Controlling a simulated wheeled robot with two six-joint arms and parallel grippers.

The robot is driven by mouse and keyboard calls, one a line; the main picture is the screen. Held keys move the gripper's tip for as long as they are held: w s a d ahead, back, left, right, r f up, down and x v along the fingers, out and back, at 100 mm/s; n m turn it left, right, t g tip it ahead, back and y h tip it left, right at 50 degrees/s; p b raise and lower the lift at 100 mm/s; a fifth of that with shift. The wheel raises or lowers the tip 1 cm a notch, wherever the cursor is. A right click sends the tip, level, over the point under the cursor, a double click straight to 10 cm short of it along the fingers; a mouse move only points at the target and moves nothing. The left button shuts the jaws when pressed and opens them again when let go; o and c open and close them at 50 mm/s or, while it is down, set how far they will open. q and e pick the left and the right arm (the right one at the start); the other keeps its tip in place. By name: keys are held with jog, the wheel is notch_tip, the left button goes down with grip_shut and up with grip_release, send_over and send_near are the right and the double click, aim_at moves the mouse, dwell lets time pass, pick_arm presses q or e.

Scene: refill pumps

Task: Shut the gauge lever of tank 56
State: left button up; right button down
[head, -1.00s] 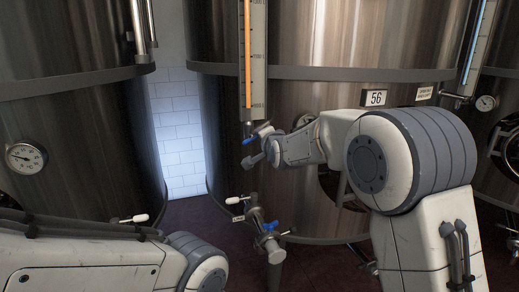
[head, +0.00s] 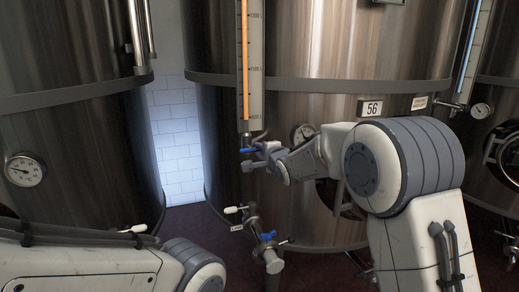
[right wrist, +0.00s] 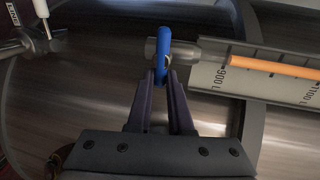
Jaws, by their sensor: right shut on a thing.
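The tank marked 56 (head: 330,110) stands in the middle of the head view. Its upright level gauge (head: 254,60) has an orange column and a fitting at its lower end. The blue gauge lever (head: 247,151) is at that fitting, partly hidden by my gripper. In the right wrist view the blue lever (right wrist: 164,45) stands across the line of the gauge tube (right wrist: 270,68). My right gripper (head: 262,156) is shut on the lever; its two dark fingers (right wrist: 162,85) close on the lever's near end. My left gripper is out of view.
A valve assembly with a blue handle (head: 268,236) and a white-tipped lever (head: 234,209) is below the gauge. Another tank (head: 75,140) stands at the left, with a tiled wall (head: 178,130) between.

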jog(key=shift+f, duration=0.1)
jog(key=c, duration=0.8)
grip_release()
jog(key=shift+d, duration=0.1)
jog(key=shift+c, duration=0.2)
jog(key=shift+s, duration=0.1)
jog(key=b+v, duration=0.1)
jog(key=v, duration=0.9)
jog(key=shift+s, duration=0.1)
